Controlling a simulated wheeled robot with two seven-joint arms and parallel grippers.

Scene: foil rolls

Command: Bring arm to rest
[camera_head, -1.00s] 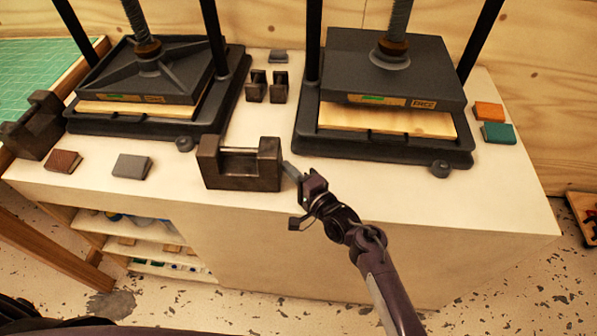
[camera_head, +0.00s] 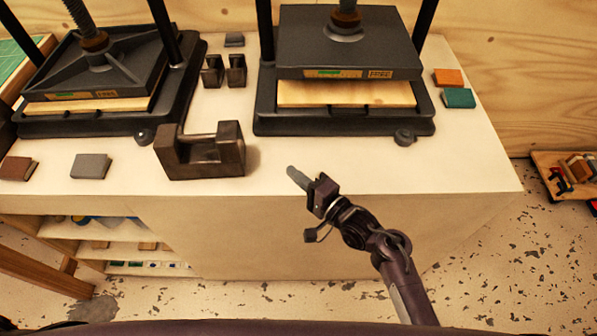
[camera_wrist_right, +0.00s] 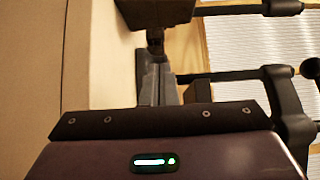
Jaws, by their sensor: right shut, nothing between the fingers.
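My right arm reaches in from the lower right of the head view. Its gripper (camera_head: 292,173) is shut and empty, just above the front edge of the white worktop (camera_head: 350,178). A dark iron weight (camera_head: 202,160) with a bar handle stands on the worktop to its left, clear of the fingers. In the right wrist view the grey fingers (camera_wrist_right: 157,85) are together, with a dark block and part of a press beyond them. My left gripper is not in view.
Two dark presses, the left one (camera_head: 95,75) and the right one (camera_head: 345,50), stand along the back. Small weights (camera_head: 224,71) sit between them. Small books (camera_head: 459,97) lie at the right and a grey one (camera_head: 90,166) at the front left. The worktop's front right is bare.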

